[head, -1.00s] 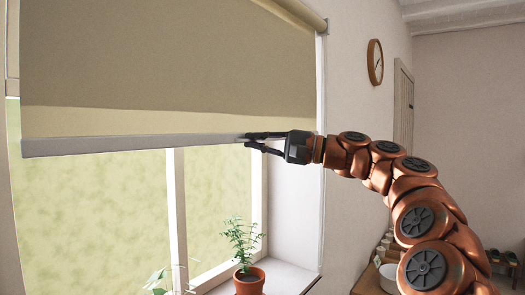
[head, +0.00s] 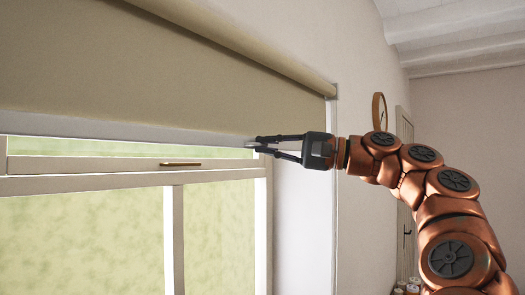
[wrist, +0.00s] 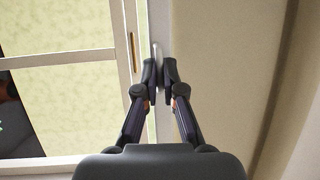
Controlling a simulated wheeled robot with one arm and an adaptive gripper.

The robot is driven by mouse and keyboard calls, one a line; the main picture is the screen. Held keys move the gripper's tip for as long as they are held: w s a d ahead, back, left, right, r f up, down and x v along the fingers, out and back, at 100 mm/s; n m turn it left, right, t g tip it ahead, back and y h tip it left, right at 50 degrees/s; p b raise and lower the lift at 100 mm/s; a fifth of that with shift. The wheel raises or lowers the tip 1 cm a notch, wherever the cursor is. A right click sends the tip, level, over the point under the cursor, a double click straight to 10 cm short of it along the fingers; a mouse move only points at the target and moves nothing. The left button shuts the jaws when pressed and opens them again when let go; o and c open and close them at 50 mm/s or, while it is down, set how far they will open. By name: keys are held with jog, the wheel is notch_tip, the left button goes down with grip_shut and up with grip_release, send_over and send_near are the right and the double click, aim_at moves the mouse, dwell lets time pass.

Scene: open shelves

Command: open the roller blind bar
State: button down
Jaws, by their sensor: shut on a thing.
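The roller blind bar (head: 120,130) is a pale strip along the lower edge of the beige blind (head: 150,70). The blind hangs from a roller near the top and covers the upper part of the window. My gripper (head: 257,143) is at the right end of the bar, its fingers shut on it. In the wrist view, my gripper (wrist: 160,68) has its fingertips on either side of the pale bar (wrist: 157,30), with the blind (wrist: 220,70) to the right. The fingertips hide part of the bar.
The window frame (head: 90,184) with a brass handle (head: 181,164) lies just below the bar. A wall clock (head: 379,112) hangs behind my arm. The wall (head: 300,210) right of the window is clear.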

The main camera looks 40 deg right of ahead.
jog(key=shift+r, duration=0.15)
jog(key=c, duration=1.3)
grip_release()
jog(key=shift+s, duration=0.1)
jog(key=shift+v, duration=5.95)
